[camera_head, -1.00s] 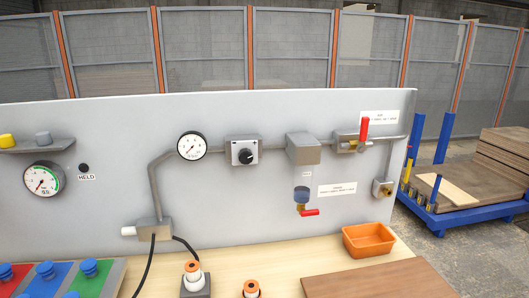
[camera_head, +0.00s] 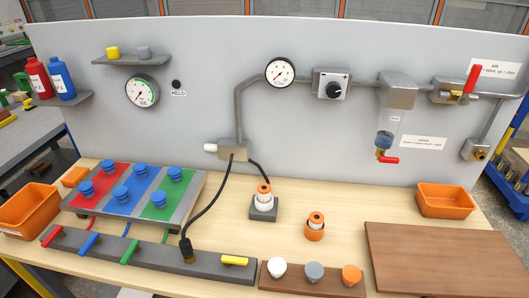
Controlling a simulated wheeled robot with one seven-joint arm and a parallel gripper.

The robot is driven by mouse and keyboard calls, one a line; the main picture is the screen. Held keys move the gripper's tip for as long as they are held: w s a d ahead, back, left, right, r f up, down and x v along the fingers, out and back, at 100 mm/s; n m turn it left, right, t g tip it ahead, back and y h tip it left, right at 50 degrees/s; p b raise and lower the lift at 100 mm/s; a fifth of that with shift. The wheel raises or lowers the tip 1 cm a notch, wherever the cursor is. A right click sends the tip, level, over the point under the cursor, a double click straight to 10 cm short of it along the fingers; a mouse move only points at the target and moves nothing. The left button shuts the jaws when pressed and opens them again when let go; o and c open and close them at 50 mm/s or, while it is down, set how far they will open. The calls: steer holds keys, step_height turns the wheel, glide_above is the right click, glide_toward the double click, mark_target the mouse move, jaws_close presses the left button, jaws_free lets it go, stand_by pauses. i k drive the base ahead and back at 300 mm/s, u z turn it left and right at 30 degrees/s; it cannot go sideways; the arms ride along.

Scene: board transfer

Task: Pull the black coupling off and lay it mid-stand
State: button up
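A black coupling (camera_head: 186,246) stands upright on a long dark grey bar-shaped stand (camera_head: 151,256) at the front of the bench. A black hose runs from its top up to a grey box (camera_head: 233,150) on the wall panel. Brass shows at its lower end. Red (camera_head: 52,235), blue (camera_head: 90,244) and green (camera_head: 129,251) pieces lie along the stand to its left, and a yellow piece (camera_head: 234,261) lies to its right. I cannot tell whether the black coupling is locked on. My gripper is not in view.
A board with red, blue and green fields and blue knobs (camera_head: 133,190) lies behind the stand. A grey block (camera_head: 263,211) bears a white and orange piece. A brown strip (camera_head: 313,284) holds three knobs. Orange bins (camera_head: 446,200) (camera_head: 28,209) and a brown board (camera_head: 450,255) flank the bench.

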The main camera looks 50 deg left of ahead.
mark_target(259, 240)
steer(key=u, duration=4.3)
steer(key=i, duration=1.35)
steer(key=z, duration=2.5)
